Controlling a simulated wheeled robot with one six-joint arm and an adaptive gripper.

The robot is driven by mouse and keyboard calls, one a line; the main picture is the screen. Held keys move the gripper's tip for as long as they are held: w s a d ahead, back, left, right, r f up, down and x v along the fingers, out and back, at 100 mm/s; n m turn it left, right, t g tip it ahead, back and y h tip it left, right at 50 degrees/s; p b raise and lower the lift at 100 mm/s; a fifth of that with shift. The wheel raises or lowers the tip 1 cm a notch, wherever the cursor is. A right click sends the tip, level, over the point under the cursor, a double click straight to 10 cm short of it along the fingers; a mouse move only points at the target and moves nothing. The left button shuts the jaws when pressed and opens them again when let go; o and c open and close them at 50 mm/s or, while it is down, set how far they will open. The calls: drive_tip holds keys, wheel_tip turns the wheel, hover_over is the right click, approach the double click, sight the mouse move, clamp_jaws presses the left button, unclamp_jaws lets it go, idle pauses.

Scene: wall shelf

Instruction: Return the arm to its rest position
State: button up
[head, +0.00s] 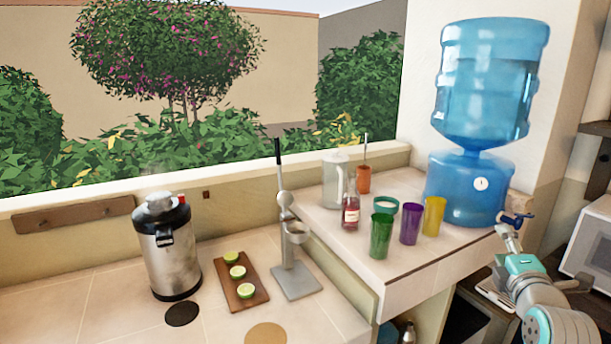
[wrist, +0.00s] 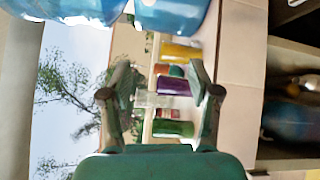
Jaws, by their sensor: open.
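My gripper (wrist: 160,94) is open and empty in the wrist view, its two dark fingers spread apart. Through the gap between them show a green cup (wrist: 173,128), a purple cup (wrist: 172,86) and a yellow cup (wrist: 180,52), beyond the fingers and not held. In the head view my arm (head: 545,300) is at the lower right, in front of the counter edge and near the water dispenser (head: 470,190). I cannot make out the fingers clearly there.
The raised counter holds the cups, a red bottle (head: 350,212) and a glass pitcher (head: 333,182). On the left are a metal urn (head: 167,250), a board with limes (head: 247,300) and a press (head: 295,283). A white appliance (head: 590,240) stands at the right edge, close to my arm.

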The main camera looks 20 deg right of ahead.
drive_tip(key=s+a+f+m+t+y, duration=0.1)
drive_tip(key=s+a+f+m+y, duration=0.2)
drive_tip(key=a+f, duration=0.95)
drive_tip(key=s+a+f+m+y, duration=0.2)
drive_tip(key=s+a+f+m, duration=0.15)
drive_tip(key=a+f, duration=0.9)
drive_tip(key=s+a+f+m+y, duration=0.1)
drive_tip(key=s+a+m+y, duration=0.2)
drive_tip(key=s+a, duration=0.4)
drive_tip(key=s+a+f+m+y, duration=0.2)
drive_tip(key=s+a, duration=0.6)
drive_tip(key=s, duration=0.9)
drive_tip(key=shift+s+a+f+m+y, duration=0.2)
drive_tip(key=shift+a+f+m+y, duration=0.1)
drive_tip(key=shift+m+y, duration=0.3)
